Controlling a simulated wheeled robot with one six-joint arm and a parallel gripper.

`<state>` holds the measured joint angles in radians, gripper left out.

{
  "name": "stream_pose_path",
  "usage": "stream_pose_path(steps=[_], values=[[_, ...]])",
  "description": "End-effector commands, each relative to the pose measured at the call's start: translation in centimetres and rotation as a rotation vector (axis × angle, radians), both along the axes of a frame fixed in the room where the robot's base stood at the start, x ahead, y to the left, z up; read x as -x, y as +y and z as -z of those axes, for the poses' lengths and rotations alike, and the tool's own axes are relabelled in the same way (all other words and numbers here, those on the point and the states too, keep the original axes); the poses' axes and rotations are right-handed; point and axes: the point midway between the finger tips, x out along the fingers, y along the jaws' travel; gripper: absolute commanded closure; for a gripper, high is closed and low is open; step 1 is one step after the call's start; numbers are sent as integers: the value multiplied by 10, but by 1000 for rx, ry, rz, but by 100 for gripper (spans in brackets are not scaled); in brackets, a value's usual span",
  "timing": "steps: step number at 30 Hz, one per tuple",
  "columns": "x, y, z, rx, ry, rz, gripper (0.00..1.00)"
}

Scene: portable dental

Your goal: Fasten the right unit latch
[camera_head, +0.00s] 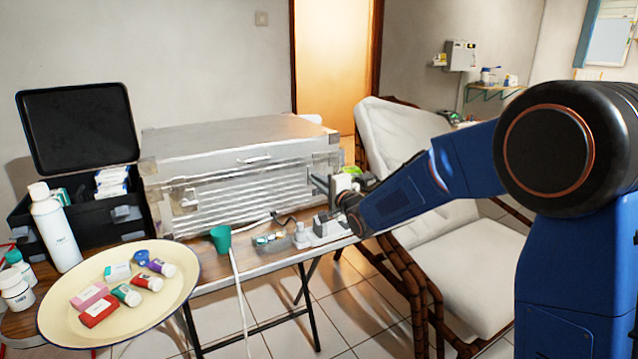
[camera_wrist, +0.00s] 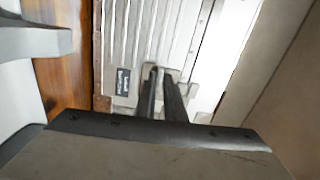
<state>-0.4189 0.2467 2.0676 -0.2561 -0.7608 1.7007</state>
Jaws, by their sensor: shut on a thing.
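The dental unit is a silver, ribbed metal case (camera_head: 215,133) lying on the wooden table. Its left latch (camera_head: 186,201) shows on the front face. My gripper (camera_head: 322,184) is at the right end of the front face, and the arm hides part of that corner. In the wrist view, the two dark fingers of my gripper (camera_wrist: 161,74) are shut on the right unit latch (camera_wrist: 156,84), a small pale metal piece at the case edge. Its exact angle is hard to tell. The ribbed case front (camera_wrist: 140,35) shows beyond the fingers.
A green cup (camera_head: 221,239) and small items stand on the table before the case. A cream tray (camera_head: 60,328) with small boxes and bottles is at the front left. An open black case (camera_head: 105,224) stands at the left. A white reclining chair (camera_head: 460,270) stands at the right.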

Motion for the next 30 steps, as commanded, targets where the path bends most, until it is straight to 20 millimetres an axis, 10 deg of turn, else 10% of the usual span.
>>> stream_pose_path(steps=[21, 24, 30], values=[[0, -1, 1, -59, 45, 1, 100], [0, -1, 0, -60, 44, 1, 72], [0, 0, 0, -59, 42, 1, 72]])
